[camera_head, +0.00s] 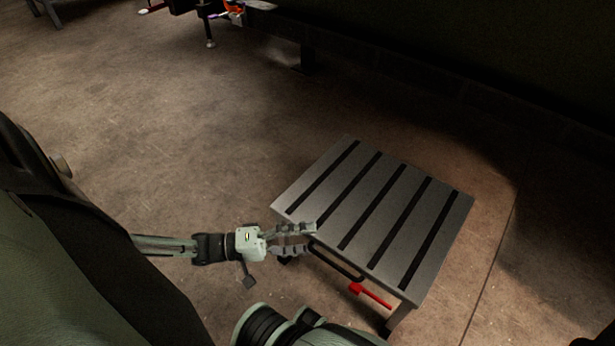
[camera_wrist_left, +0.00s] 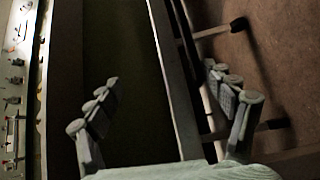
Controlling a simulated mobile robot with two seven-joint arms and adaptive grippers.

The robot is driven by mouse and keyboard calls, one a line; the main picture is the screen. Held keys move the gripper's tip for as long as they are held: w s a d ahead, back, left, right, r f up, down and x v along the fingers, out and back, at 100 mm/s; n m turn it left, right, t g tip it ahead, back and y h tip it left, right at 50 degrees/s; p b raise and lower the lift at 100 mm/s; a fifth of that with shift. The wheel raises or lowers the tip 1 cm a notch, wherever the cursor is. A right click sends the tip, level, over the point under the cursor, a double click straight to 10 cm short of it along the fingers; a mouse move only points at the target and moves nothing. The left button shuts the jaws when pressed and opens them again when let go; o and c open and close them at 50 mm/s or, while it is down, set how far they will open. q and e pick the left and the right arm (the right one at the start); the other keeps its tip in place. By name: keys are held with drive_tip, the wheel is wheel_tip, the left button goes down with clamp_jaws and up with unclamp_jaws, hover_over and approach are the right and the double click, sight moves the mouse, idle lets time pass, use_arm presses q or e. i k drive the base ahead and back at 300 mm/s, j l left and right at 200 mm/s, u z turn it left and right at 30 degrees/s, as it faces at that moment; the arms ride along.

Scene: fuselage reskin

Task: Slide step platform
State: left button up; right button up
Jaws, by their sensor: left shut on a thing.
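The step platform (camera_head: 385,205) stands on the floor right of centre in the head view, with a grey slatted top and dark slots. A black handle (camera_head: 337,262) runs along its near side, and a red lever (camera_head: 370,294) sits below it. My left gripper (camera_head: 312,238) is at the platform's near-left edge, by the upper end of the handle, and is shut on the step platform. The left wrist view shows the fingers (camera_wrist_left: 165,112) apart with the platform's pale edge (camera_wrist_left: 172,80) between them; the exact contact is hidden. My right gripper is out of view.
The concrete floor (camera_head: 170,130) is clear left of and behind the platform. A large dark structure (camera_head: 450,60) spans the back right. A dark stand with small coloured items (camera_head: 232,10) is at the top.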

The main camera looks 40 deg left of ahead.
sight(397, 224)
drive_tip(key=k+l+u, duration=0.1)
drive_tip(key=i+l+u, duration=0.1)
drive_tip(key=l+u, duration=1)
